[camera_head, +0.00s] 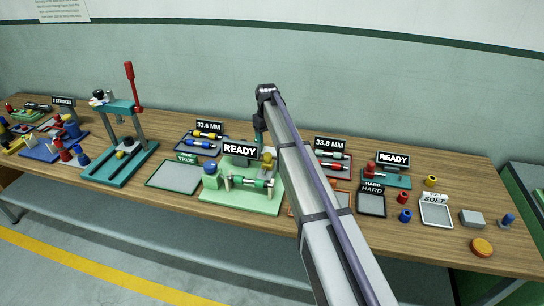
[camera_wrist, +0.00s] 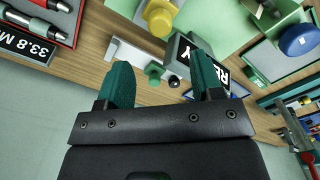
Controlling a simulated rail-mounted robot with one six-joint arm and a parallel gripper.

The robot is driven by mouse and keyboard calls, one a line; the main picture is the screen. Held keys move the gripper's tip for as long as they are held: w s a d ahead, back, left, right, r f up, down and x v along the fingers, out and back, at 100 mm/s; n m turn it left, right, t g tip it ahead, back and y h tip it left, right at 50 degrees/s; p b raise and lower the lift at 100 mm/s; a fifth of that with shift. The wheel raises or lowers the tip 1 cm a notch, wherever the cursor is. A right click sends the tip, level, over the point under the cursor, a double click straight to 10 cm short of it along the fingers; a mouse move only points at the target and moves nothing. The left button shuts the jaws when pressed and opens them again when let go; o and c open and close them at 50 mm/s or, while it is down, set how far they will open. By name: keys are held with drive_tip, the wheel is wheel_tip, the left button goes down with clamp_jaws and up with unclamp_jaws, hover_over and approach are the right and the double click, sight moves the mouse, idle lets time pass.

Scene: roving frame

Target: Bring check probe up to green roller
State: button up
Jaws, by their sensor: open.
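The green roller (camera_head: 251,183), a silver shaft with green parts, lies across the light green fixture plate (camera_head: 232,202) in the head view. A blue knob (camera_head: 210,167) stands at the plate's left and a yellow knob (camera_head: 267,160) at its back right. I cannot tell for sure which part is the check probe. A grey bracket with a small green knob (camera_wrist: 154,72) and a black ball lies behind the fixture in the wrist view. My gripper (camera_wrist: 165,78) is open and empty above that area, behind the READY sign (camera_head: 240,150). My arm hides part of the fixture's right side.
A TRUE tray (camera_head: 178,178) is left of the fixture. Racks of rollers stand behind, marked 33.6 MM (camera_head: 208,126) and 33.8 MM (camera_head: 330,144). A teal press (camera_head: 120,165) stands left; HARD (camera_head: 371,205) and SOFT (camera_head: 436,212) trays lie right.

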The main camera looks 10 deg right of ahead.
sight(268, 154)
wheel_tip(268, 154, down, 9)
drive_tip(key=b, duration=0.7)
drive_tip(key=shift+b, duration=0.35)
drive_tip(key=shift+r, duration=0.1)
